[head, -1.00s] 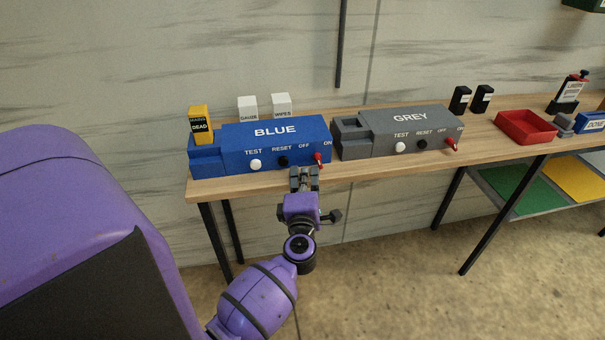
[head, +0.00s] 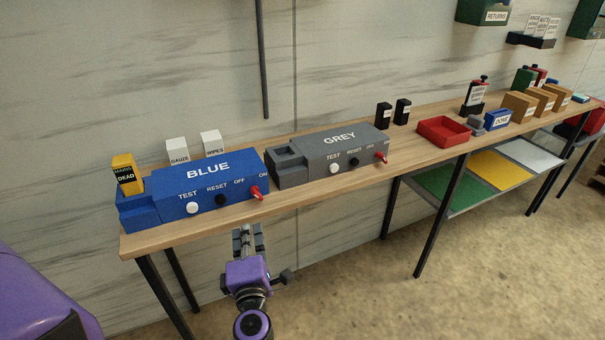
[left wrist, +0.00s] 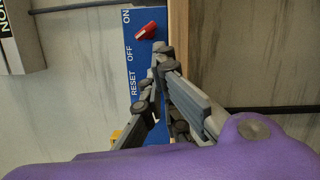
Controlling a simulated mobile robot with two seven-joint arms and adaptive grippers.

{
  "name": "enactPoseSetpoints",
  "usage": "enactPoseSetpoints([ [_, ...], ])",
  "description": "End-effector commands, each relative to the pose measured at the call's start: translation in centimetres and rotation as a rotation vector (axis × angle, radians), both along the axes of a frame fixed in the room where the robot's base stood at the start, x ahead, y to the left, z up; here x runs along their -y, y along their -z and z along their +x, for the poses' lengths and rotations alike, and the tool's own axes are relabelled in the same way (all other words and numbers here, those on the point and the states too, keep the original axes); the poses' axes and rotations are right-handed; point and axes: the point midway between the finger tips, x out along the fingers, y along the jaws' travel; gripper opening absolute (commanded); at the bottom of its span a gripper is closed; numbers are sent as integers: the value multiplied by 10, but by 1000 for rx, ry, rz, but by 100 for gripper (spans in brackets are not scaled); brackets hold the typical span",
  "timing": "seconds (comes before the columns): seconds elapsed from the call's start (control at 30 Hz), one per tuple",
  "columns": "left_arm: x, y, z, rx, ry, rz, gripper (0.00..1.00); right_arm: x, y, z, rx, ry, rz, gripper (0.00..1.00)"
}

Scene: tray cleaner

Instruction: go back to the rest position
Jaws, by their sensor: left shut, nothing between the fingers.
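My left gripper (head: 248,240) is shut and empty in the head view. It is in front of the table's front edge, below the ON end of the blue machine (head: 208,172), and apart from it. The left wrist view shows its fingers (left wrist: 165,65) in front of the blue machine's panel (left wrist: 133,60). The red switch (left wrist: 146,32) there is beside the ON label; it also shows in the head view (head: 257,193). My right gripper is in neither view.
The wooden table (head: 300,195) also holds the grey machine (head: 340,147), a red tray (head: 443,131), two black blocks (head: 393,113) and several boxes at the far right. A yellow block (head: 125,172) stands at the blue machine's left end. The floor in front is clear.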

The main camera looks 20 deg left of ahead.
Motion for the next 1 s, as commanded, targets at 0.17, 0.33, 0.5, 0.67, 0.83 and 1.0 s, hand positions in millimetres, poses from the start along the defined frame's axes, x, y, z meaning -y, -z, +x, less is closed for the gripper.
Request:
enactPoseSetpoints([
  [0.17,4,-1,2,-3,18,10,0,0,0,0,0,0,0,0],
  [0.33,48,-25,23,-31,193,255,0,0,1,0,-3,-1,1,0],
  [0.5,126,-1,10,-216,470,701,0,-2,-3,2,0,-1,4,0],
  [0.67,174,80,-48,-518,733,1090,0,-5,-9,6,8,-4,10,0],
  [0.83,178,166,-142,-858,961,1379,0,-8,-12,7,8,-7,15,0],
  [1.0,165,210,-229,-1081,1094,1504,0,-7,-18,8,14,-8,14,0],
])
